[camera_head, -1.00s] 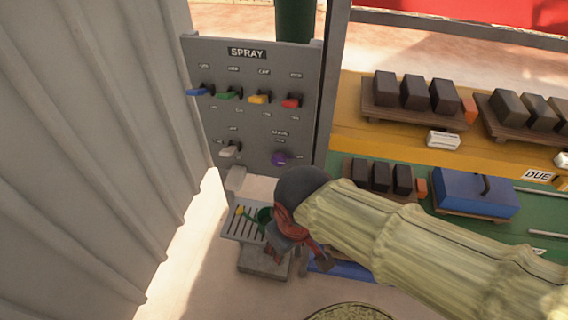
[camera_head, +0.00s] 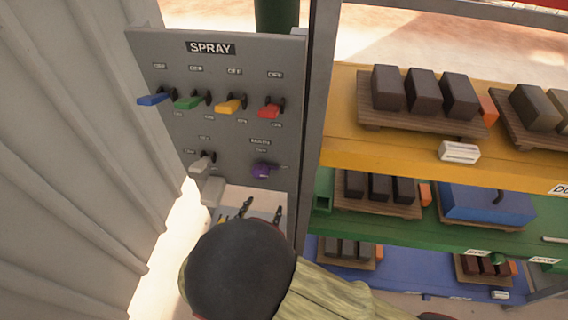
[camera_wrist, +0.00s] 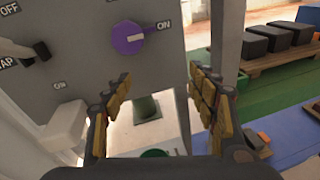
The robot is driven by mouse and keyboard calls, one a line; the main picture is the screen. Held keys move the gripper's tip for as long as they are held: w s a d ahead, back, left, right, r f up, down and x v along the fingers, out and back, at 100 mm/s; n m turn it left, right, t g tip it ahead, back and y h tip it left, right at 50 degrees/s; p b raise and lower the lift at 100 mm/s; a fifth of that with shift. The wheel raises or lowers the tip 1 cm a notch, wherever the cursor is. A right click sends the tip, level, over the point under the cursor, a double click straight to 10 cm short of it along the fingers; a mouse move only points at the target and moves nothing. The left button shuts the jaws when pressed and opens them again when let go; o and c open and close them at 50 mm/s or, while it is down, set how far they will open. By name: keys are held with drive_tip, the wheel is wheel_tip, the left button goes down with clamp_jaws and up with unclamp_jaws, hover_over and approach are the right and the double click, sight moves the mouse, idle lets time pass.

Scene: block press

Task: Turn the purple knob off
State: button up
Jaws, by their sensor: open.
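The purple knob (camera_head: 264,170) sits at the lower right of the grey SPRAY panel (camera_head: 225,130). In the head view only my gripper's fingertips (camera_head: 262,212) show, just under the panel; my dark wrist hides the rest.
Blue, green, yellow and red levers (camera_head: 270,108) line the panel's upper part. A white lever (camera_head: 203,162) is left of the knob. A grey post and a shelf rack (camera_head: 335,150) with dark blocks stand at right. A corrugated wall (camera_head: 70,150) is at left.

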sight(259, 175)
drive_tip(key=shift+n+t+y, duration=0.6)
drive_tip(key=shift+t+y, duration=0.3)
drive_tip(key=w+r, duration=0.1)
drive_tip(key=w, duration=0.2)
drive_tip(key=w+a+r+b, duration=0.1)
drive_tip(key=w, duration=0.2)
drive_tip(key=w+a+r, duration=0.1)
drive_tip(key=w, duration=0.2)
drive_tip(key=shift+w+r+b, duration=0.3)
drive_tip(key=shift+r+b, duration=0.1)
drive_tip(key=c, duration=0.4)
drive_tip(key=c, duration=0.7)
drive_tip(key=shift+c, duration=0.2)
